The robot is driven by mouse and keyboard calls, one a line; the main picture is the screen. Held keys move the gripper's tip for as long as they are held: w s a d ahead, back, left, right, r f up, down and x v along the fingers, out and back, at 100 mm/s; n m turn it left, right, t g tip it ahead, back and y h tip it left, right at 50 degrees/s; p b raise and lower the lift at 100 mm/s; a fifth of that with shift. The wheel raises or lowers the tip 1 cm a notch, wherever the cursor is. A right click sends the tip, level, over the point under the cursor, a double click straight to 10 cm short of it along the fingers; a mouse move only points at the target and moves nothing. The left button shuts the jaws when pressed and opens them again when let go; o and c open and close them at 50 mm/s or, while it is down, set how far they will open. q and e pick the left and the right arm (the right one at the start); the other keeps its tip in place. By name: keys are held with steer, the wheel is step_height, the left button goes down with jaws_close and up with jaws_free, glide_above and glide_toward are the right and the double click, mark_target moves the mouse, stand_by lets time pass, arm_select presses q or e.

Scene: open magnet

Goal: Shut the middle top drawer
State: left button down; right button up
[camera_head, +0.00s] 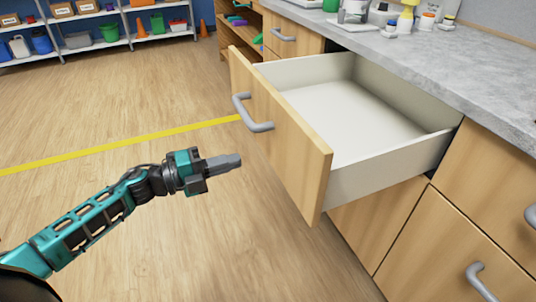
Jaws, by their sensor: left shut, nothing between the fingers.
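The middle top drawer (283,138) is pulled well out from the counter cabinet, with a wooden front and an empty white inside (350,112). Its grey bar handle (252,114) is on the front face. My left gripper (236,161) is shut and empty. In the picture it shows just left of the drawer front and below the handle, with a visible gap to the front. My left arm comes in from the lower left. My right gripper is not in view.
The grey countertop (420,62) above the drawer bears bottles and small containers. Closed cabinet fronts (440,245) with handles lie to the right and below. A shelf (100,45) with bins and orange cones stands far back left. Wooden floor with a yellow line (120,147) is clear at left.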

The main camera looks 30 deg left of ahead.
mark_target(279, 149)
arm_select(q)
steer(key=b+x, duration=0.1)
steer(key=x, duration=0.7)
steer(key=shift+w+d, duration=0.1)
steer(key=shift+w, duration=0.1)
steer(key=shift+w+d, duration=0.25)
steer(key=shift+w, duration=0.05)
